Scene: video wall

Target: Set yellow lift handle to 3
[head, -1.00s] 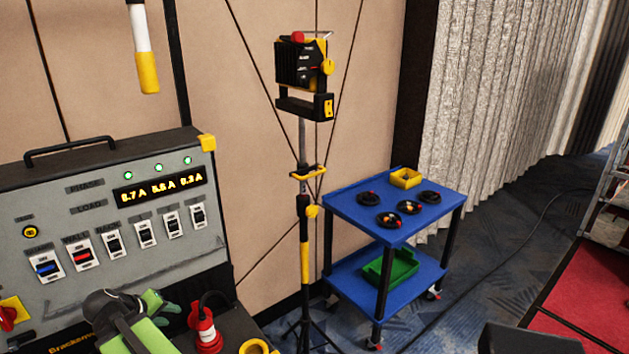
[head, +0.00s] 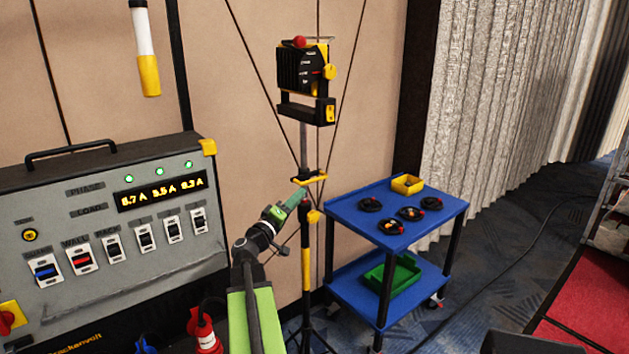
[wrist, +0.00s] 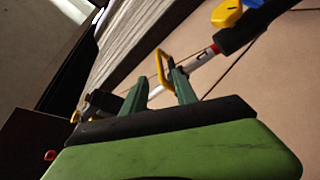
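The yellow lift handle (head: 311,179) sits on the pole of the lamp stand, below the lamp head (head: 304,68). In the wrist view the handle (wrist: 161,62) is a yellow loop beside the pale pole (wrist: 196,60), which has a red band and dark marks. No number is readable. My gripper (head: 298,197) is just below and left of the handle in the head view. In the wrist view my gripper (wrist: 158,82) has its two green fingers apart, with the handle near their tips. Nothing is seen held; contact cannot be told.
A blue cart (head: 343,215) with black coils and a yellow box (head: 407,184) stands close right of the stand. A grey power panel (head: 100,220) with switches is at left. A yellow knob (head: 314,216) and tripod legs are below the handle.

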